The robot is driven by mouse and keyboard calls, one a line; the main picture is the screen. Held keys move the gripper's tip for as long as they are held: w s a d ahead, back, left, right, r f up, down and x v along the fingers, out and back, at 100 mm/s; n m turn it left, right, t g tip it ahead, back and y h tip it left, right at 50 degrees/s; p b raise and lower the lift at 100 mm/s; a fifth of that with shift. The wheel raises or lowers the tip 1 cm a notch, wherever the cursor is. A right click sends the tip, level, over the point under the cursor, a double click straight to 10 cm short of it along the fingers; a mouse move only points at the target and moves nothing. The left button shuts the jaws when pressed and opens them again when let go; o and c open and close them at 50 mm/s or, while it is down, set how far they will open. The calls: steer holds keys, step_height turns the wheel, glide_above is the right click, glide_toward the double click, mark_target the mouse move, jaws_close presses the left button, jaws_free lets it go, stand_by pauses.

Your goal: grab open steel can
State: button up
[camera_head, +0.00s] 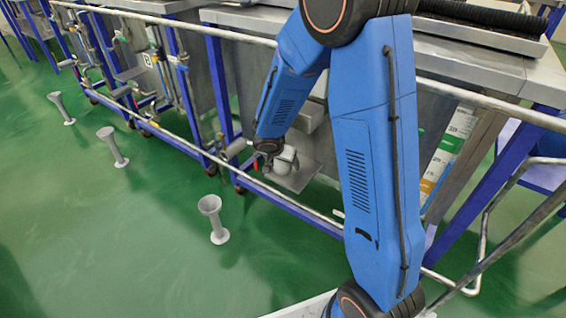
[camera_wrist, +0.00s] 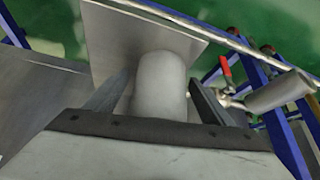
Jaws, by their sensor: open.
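A plain grey cylindrical can (camera_wrist: 160,88) stands between the two fingers of my gripper (camera_wrist: 159,78) in the wrist view. The fingers are open, one on each side, with a narrow gap visible to the can's right. Whether they touch it is not clear. The can's lower part is hidden by the gripper body, and I cannot tell whether it is open. Behind it is a flat grey plate (camera_wrist: 115,38).
A valve with a red handle (camera_wrist: 225,68) and a grey cylinder (camera_wrist: 278,93) sit close to the right finger. A long metal rail (camera_head: 180,130) runs along the blue-legged benches. Several grey flared stands (camera_head: 213,218) are on the open green floor.

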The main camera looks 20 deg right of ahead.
steer(key=c, duration=1.3)
